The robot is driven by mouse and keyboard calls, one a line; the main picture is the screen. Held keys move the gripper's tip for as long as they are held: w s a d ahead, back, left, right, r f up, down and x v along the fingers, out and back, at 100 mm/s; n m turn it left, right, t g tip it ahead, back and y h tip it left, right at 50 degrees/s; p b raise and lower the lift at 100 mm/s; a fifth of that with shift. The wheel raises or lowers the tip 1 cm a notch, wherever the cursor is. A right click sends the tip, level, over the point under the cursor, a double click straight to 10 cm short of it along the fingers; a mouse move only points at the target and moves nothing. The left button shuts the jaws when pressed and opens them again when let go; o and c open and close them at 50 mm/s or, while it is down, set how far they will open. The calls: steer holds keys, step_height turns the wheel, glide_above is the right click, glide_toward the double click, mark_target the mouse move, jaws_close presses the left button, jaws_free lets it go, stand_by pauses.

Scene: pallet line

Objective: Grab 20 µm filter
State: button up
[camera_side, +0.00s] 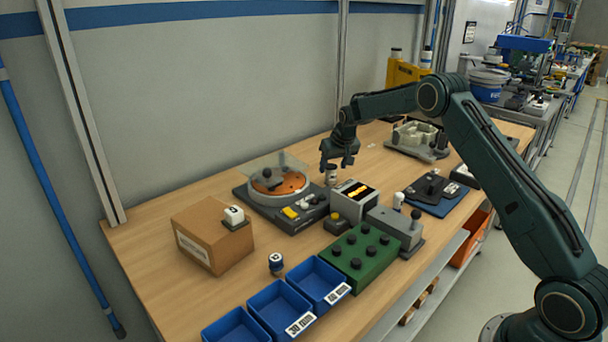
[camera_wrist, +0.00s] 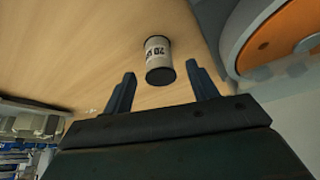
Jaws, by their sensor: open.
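The 20 µm filter is a small white cylinder with dark ends. In the wrist view the filter (camera_wrist: 158,57) shows part of a dark "20" label and stands on the wooden table just beyond my fingertips. In the side view the filter (camera_side: 331,176) is directly below my gripper (camera_side: 338,163), to the right of the turntable device. My gripper (camera_wrist: 162,72) is open and empty in the wrist view, with the filter lying in line with the gap between its two fingers. I cannot tell whether the fingers reach beside it.
The turntable device (camera_side: 283,203) with an orange disc stands close to the filter's left. A grey display box (camera_side: 345,208) is just in front. Another small cylinder (camera_side: 276,263) stands near the blue bins (camera_side: 273,304). A cardboard box (camera_side: 207,243) is at the left.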

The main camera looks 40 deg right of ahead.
mark_target(333, 168)
steer(key=shift+x, duration=2.45)
steer(key=shift+d, duration=0.1)
steer(key=c, duration=1)
